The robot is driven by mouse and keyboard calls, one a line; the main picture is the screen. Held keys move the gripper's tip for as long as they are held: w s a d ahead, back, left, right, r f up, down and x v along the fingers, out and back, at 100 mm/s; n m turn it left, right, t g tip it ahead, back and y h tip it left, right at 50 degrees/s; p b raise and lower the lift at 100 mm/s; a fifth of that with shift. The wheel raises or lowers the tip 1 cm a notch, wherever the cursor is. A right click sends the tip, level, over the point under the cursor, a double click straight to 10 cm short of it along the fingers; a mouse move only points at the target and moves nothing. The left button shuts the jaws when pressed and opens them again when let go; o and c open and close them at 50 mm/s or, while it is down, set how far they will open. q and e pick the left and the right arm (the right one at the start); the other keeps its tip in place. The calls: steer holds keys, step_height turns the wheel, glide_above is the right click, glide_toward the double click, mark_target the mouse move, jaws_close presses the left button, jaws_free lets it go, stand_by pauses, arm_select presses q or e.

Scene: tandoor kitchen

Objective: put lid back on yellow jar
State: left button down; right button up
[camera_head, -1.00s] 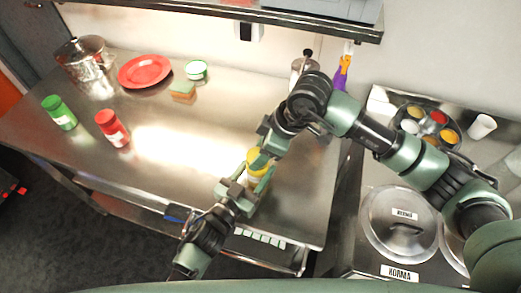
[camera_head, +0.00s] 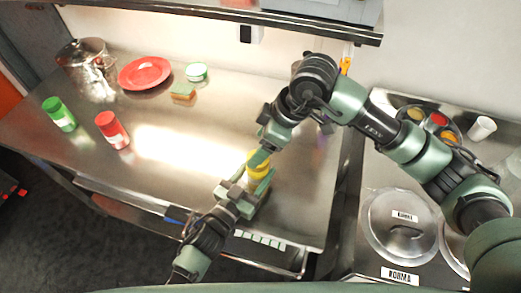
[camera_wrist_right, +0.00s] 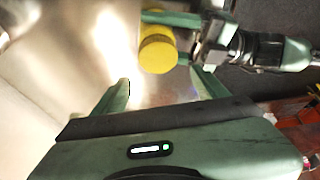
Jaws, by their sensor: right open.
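The yellow jar (camera_head: 256,160) is near the front right of the steel counter, between the fingers of my left gripper (camera_head: 250,184), which looks shut on it. In the right wrist view the jar's round yellow top (camera_wrist_right: 158,55) faces the camera. It looks capped, but I cannot make out a seam between lid and jar. My right gripper (camera_wrist_right: 160,88) is open and empty, its fingers spread to either side just short of the yellow top. In the head view the right gripper (camera_head: 264,150) partly covers the jar.
On the counter (camera_head: 185,145) stand a red jar (camera_head: 112,130), a green jar (camera_head: 59,115), a red plate (camera_head: 145,73), a sponge (camera_head: 183,91), a green-white tub (camera_head: 196,71) and a steel pot (camera_head: 86,68). Lidded pans (camera_head: 400,230) are at right. The counter's middle is clear.

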steer(key=shift+r, duration=0.3)
steer(key=shift+c, duration=0.3)
